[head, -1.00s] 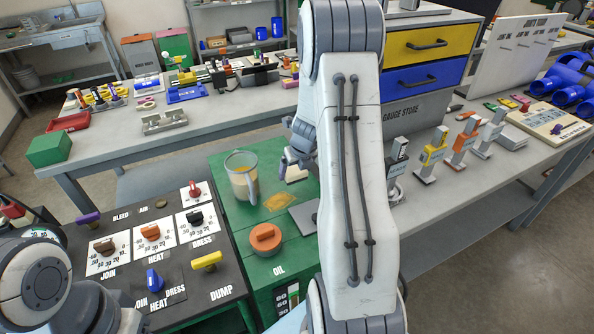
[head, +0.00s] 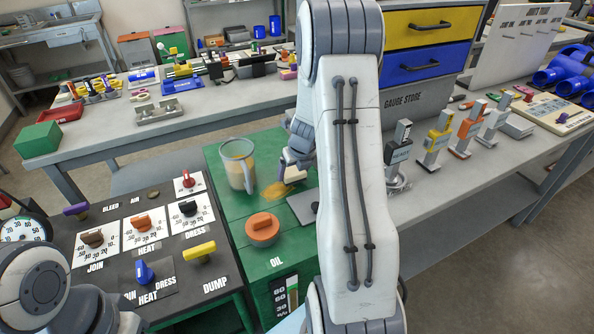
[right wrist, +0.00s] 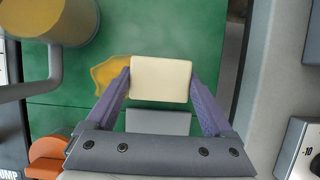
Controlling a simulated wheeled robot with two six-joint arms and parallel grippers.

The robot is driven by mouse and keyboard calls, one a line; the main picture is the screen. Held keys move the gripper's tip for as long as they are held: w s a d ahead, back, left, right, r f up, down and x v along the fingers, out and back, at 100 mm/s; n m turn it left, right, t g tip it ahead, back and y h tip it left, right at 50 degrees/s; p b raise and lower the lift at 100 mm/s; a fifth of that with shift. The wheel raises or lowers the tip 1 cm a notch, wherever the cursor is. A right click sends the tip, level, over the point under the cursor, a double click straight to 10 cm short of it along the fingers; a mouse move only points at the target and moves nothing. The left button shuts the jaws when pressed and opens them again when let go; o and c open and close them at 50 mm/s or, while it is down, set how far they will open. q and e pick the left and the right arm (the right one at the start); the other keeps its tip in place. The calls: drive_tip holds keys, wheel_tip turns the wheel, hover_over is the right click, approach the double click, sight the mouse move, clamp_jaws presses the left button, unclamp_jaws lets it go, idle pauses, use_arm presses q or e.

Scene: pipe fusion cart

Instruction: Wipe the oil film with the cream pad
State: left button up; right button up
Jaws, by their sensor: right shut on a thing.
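The oil film (head: 272,192) is an amber patch on the green cart top. The cream pad (head: 295,174) is at its upper right in the head view. In the right wrist view the pad (right wrist: 160,80) is a pale flat block between the purple-grey fingers of my right gripper (right wrist: 160,86), which is shut on it. The film (right wrist: 108,74) shows to the left of the pad, and the pad's left edge overlaps it in the picture. I cannot tell whether the pad touches the surface. In the head view my right gripper (head: 294,162) is partly hidden by my arm. My left gripper is out of view.
A clear jug (head: 237,165) with amber liquid stands left of the film. An orange cap (head: 262,229) is in front of it. A grey plate (head: 302,207) lies right of the film. A control panel (head: 226,262) with knobs adjoins the cart's left side.

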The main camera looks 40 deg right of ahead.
sight(256, 194)
drive_tip(key=shift+f+b, duration=0.7)
drive_tip(key=shift+f, duration=0.3)
idle(0.3)
drive_tip(key=shift+w+a+r+p, duration=0.15)
drive_tip(key=shift+a+p, duration=0.25)
drive_tip(key=shift+a, duration=0.45)
drive_tip(key=shift+w+a+r+p, duration=0.1)
drive_tip(key=shift+w+a+p, duration=0.25)
drive_tip(key=shift+a, duration=0.45)
drive_tip(key=shift+w+a+f+p, duration=0.1)
drive_tip(key=shift+a+p, duration=0.1)
drive_tip(key=shift+a, duration=0.55)
drive_tip(key=shift+w+a+f+p, duration=0.15)
drive_tip(key=shift+a, duration=0.55)
drive_tip(key=shift+w+a+f+p, duration=0.1)
drive_tip(key=shift+a+p, duration=0.1)
drive_tip(key=shift+a, duration=0.55)
drive_tip(key=shift+w+a+p, duration=0.2)
drive_tip(key=shift+a+p, duration=0.15)
drive_tip(key=shift+a, duration=0.6)
drive_tip(key=shift+w+a+p, duration=0.2)
drive_tip(key=shift+a+p, duration=0.1)
drive_tip(key=shift+a, duration=0.65)
drive_tip(key=shift+r, duration=0.15)
